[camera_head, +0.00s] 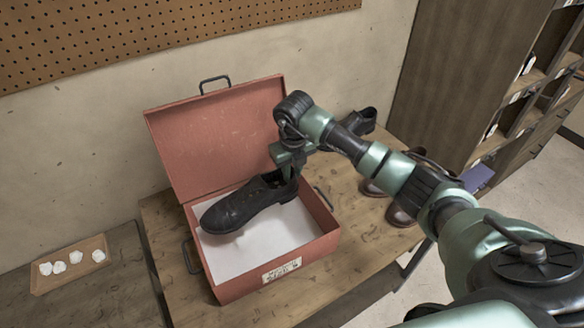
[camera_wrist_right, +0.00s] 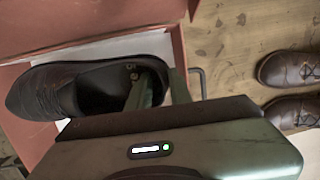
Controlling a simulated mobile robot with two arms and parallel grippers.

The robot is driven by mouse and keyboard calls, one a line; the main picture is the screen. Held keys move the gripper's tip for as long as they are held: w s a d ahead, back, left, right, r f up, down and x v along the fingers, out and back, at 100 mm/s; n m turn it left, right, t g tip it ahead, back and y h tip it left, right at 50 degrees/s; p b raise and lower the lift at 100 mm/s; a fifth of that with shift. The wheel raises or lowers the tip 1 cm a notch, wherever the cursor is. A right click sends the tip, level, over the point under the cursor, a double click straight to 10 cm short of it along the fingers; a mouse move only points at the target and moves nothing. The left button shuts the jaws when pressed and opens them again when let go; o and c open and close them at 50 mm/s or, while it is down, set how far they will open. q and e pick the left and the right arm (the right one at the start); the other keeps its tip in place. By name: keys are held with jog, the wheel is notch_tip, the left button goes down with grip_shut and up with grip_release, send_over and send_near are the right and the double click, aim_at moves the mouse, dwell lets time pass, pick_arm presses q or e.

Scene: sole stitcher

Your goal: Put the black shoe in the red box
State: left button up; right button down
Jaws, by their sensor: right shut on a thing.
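The black shoe (camera_head: 240,204) is held over the open red box (camera_head: 316,247), within its outline, toe to the left. My right gripper (camera_head: 287,172) is shut on the shoe at its heel opening. In the right wrist view, the shoe (camera_wrist_right: 85,88) has a finger of the right gripper (camera_wrist_right: 160,88) inside its opening. The red box (camera_wrist_right: 120,12) shows around it there, with white lining beneath the shoe. I cannot tell whether the sole touches the lining. My left gripper is not in view.
The box's lid (camera_head: 215,135) stands open at the back. Brown shoes (camera_head: 400,213) and another dark shoe (camera_head: 360,121) are right of the box on the wooden table (camera_head: 160,222). A small tray (camera_head: 43,284) with white pieces lies at the left.

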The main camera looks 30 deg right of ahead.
jog(key=shift+f+b, duration=2.9)
jog(key=shift+f, duration=1.1)
jog(key=c, duration=1.2)
grip_release()
jog(key=shift+r+p, duration=4.35)
jog(key=shift+r, duration=2.65)
jog(key=shift+f, duration=0.1)
